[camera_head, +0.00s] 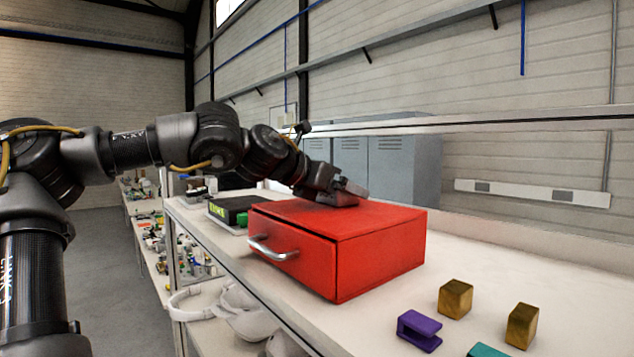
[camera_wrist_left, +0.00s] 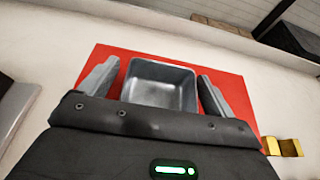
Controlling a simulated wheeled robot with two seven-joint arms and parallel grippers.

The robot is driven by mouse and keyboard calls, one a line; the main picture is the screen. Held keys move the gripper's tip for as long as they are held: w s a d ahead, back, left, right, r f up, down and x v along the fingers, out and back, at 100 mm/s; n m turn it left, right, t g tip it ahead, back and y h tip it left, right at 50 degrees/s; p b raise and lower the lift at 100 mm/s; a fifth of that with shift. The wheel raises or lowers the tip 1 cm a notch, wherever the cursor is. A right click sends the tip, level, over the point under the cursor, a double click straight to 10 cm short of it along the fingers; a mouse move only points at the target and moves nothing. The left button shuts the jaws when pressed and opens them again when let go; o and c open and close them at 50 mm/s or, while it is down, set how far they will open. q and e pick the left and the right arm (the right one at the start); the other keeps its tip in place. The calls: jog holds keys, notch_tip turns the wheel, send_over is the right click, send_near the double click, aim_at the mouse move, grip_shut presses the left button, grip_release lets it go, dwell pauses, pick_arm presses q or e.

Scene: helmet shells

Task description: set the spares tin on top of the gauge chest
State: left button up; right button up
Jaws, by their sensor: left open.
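The gauge chest (camera_head: 380,250) is a red box with a silver drawer handle (camera_head: 274,248), and its drawer front looks closed. It stands on the white bench, and its red top (camera_wrist_left: 240,95) fills the middle of the left wrist view. The spares tin (camera_wrist_left: 160,88) is an open, empty-looking grey square tin, seen over the chest top and seemingly resting on it. My left gripper (camera_wrist_left: 157,75) is open, with one finger on each side of the tin and small gaps between. In the head view my left gripper (camera_head: 343,194) is low over the chest's top; the tin is hard to make out there.
On the bench (camera_head: 570,275), front right, are a purple bracket (camera_head: 419,330), two brass blocks (camera_head: 455,298) (camera_head: 521,325) and a teal piece (camera_head: 487,351). A black case (camera_head: 232,207) stands left of the chest. White helmet shells (camera_head: 245,312) lie on the lower shelf.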

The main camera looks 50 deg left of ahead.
pick_arm(q)
jog(key=b+v, duration=0.3)
jog(key=v, duration=0.7)
jog(key=shift+f+b, duration=0.15)
jog(key=shift+b, duration=0.2)
jog(key=shift+s+r, duration=0.2)
jog(key=shift+s, duration=0.2)
